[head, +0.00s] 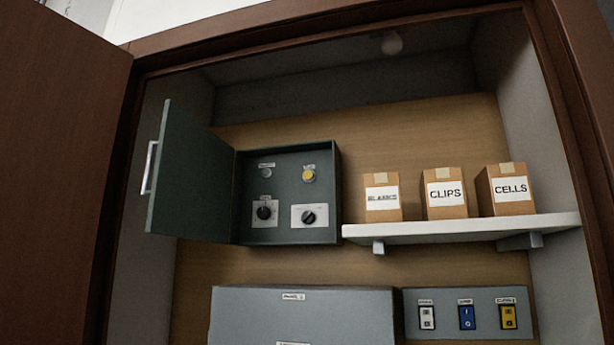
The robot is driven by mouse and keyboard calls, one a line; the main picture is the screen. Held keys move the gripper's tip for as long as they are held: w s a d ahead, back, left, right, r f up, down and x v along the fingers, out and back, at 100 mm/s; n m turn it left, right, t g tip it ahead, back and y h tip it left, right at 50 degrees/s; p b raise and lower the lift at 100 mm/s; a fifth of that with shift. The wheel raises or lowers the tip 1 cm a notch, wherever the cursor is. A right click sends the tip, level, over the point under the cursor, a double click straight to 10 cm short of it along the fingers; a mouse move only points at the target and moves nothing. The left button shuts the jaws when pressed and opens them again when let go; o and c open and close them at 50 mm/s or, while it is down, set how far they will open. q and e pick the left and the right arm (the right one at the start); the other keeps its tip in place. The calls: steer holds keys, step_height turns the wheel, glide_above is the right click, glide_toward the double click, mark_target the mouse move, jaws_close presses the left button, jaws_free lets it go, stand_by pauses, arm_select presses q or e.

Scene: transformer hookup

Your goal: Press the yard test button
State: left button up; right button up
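A dark green control box (326,195) is fixed to the cabinet's wooden back wall, with its door (188,180) swung open to the left. Inside, at the upper right, is a round yellow button (309,175) under a small label too blurred to read. A small grey round part (266,173) sits to its left, under another label. Below are two black rotary knobs, the left one (264,212) and the right one (308,217), on pale plates. Neither of my grippers shows in the head view.
A white shelf (460,230) right of the box holds three cardboard boxes, including CLIPS (444,193) and CELLS (506,190). Below are a grey case (300,320) and a switch panel (468,294). A brown cabinet door (55,170) stands at the left.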

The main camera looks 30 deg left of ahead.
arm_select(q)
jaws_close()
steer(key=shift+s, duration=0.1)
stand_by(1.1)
